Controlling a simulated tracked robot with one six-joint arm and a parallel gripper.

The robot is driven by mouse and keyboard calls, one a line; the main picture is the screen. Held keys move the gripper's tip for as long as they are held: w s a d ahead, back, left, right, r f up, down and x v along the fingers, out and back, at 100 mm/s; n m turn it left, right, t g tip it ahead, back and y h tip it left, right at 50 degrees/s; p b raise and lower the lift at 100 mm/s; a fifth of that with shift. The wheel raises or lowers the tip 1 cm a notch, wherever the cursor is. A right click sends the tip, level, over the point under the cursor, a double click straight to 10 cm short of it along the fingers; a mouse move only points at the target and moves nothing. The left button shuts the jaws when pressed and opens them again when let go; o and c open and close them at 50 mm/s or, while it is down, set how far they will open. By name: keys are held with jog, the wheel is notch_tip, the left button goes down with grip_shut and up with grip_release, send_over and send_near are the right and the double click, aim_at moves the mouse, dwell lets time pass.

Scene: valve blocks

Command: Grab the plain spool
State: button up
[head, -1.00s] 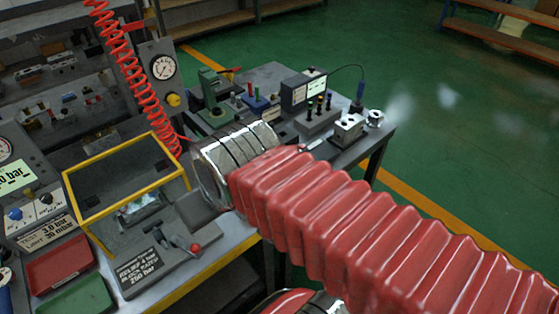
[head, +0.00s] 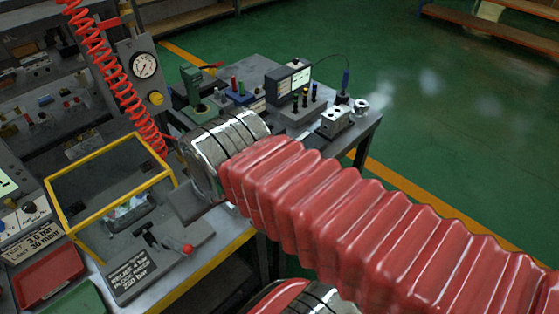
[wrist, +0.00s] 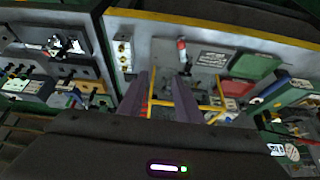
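The plain spool cannot be told apart for sure. In the head view my gripper is hidden behind my silver and red arm.
A metal block (head: 335,122) and a small metal part (head: 361,106) sit near the far bench's right edge. A screen box (head: 288,82) and green press (head: 193,86) stand behind. Nearer are a yellow-framed enclosure (head: 52,205), a red-knobbed lever (head: 187,249) and a red tray (head: 50,277).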

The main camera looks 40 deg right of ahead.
jog(key=shift+o, duration=0.7)
jog(key=w+d+f+m+t+y, duration=0.1)
jog(key=w+d+f+m+y, duration=0.3)
jog(key=m, duration=0.5)
jog(key=w+d+f+m+y, duration=0.25)
jog(key=f+m, duration=0.25)
jog(key=m, duration=0.4)
jog(key=d+f+m+t+h, duration=0.2)
jog(key=d+m+t+h, duration=0.1)
jog(key=d+m, duration=0.6)
jog(key=s+d+f+m+t+h, duration=0.1)
jog(key=d+f+m+t+h, duration=0.2)
jog(key=d+m, duration=0.6)
jog(key=d+t+h, duration=0.1)
jog(key=d, duration=0.5)
jog(key=shift+d+m, duration=0.3)
jog(key=shift+d, duration=0.1)
jog(key=shift+s+f, duration=0.1)
jog(key=x, duration=0.8)
jog(key=shift+w+f, duration=0.15)
jog(key=shift+w, duration=0.15)
